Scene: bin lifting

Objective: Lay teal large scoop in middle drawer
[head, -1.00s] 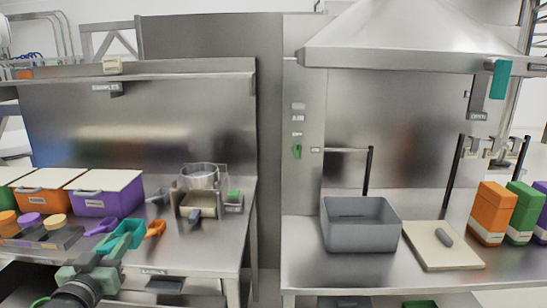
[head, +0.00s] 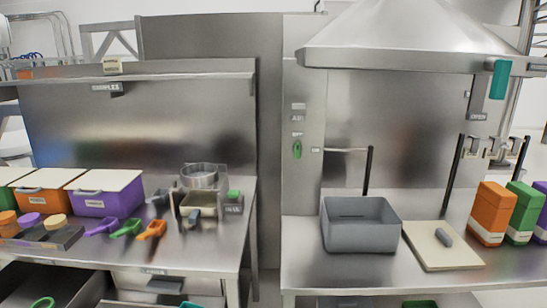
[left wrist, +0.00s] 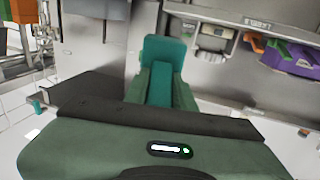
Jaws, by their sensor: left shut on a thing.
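The teal large scoop (left wrist: 160,68) stands out ahead of my left gripper (left wrist: 160,95) in the left wrist view, its handle held between the fingers. In the head view a small bit of teal (head: 190,304) shows at the bottom edge, likely the same scoop; the rest is cut off. My left gripper is out of the head view. Under the left table a drawer front (head: 170,286) with a dark handle shows. An open drawer (head: 75,270) is to its left. I cannot tell from the picture which drawer is the middle one. My right gripper is not in view.
Purple (head: 102,227), green (head: 127,229) and orange (head: 152,231) scoops lie on the left table. A purple bin (head: 105,202) and a pot on a scale (head: 200,178) stand behind them. A grey bin (head: 360,235) is on the right table. A gap separates the tables.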

